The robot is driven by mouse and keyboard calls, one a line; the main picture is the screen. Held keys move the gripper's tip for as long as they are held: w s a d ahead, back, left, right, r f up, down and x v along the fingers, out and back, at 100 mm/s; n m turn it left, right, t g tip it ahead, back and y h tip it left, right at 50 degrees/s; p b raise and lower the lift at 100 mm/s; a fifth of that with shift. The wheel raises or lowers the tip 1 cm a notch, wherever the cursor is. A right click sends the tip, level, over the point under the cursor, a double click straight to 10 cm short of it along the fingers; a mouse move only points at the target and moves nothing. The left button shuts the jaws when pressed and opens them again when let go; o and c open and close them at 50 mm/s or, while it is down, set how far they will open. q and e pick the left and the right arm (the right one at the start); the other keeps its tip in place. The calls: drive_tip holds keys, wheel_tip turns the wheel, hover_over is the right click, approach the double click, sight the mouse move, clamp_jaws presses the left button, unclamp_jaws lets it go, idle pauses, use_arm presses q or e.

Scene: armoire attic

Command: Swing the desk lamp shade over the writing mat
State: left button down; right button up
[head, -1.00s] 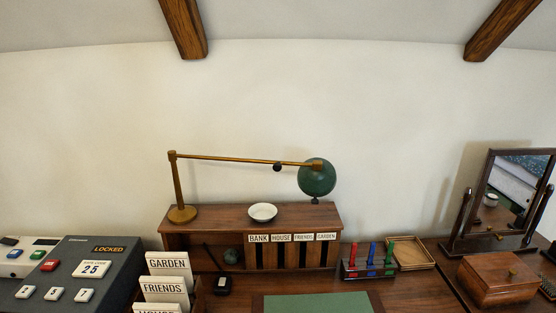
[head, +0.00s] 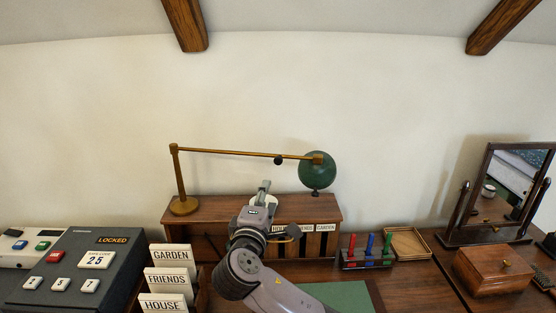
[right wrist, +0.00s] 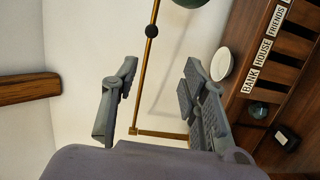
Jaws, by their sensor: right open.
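The desk lamp has a brass post and a long brass arm (head: 235,153) with a dark knob, ending in a round green shade (head: 317,170). It stands on the wooden desk organizer (head: 325,209), with the shade above the organizer's right end. The green writing mat (head: 345,295) lies on the desk in front, partly hidden by my right arm. My right gripper (head: 263,187) is open and empty, in front of the organizer and below the lamp arm. In the right wrist view the brass arm (right wrist: 147,70) shows between the open fingers (right wrist: 158,103), beyond them. The shade (right wrist: 187,2) is cut off at the top.
A white dish (right wrist: 221,64) sits on the organizer. Letter slots labelled GARDEN, FRIENDS, HOUSE (head: 170,282) and a locked grey box (head: 75,268) stand left. A colored-peg rack (head: 367,257), wooden tray (head: 408,243), wooden box (head: 493,272) and mirror (head: 510,190) stand right.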

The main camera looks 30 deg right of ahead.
sight(278, 162)
drive_tip(key=p+x, duration=0.1)
drive_tip(key=x, duration=0.4)
drive_tip(key=r+p+x, duration=0.1)
drive_tip(key=p+x, duration=0.1)
drive_tip(key=x, duration=0.4)
drive_tip(key=r+p+x, duration=0.1)
drive_tip(key=x, duration=0.5)
drive_tip(key=shift+w+d+p, duration=0.15)
drive_tip(key=shift+d+p, duration=0.05)
drive_tip(key=shift+p, duration=0.1)
drive_tip(key=shift+c, duration=0.6)
drive_tip(key=shift+f, duration=0.1)
clamp_jaws()
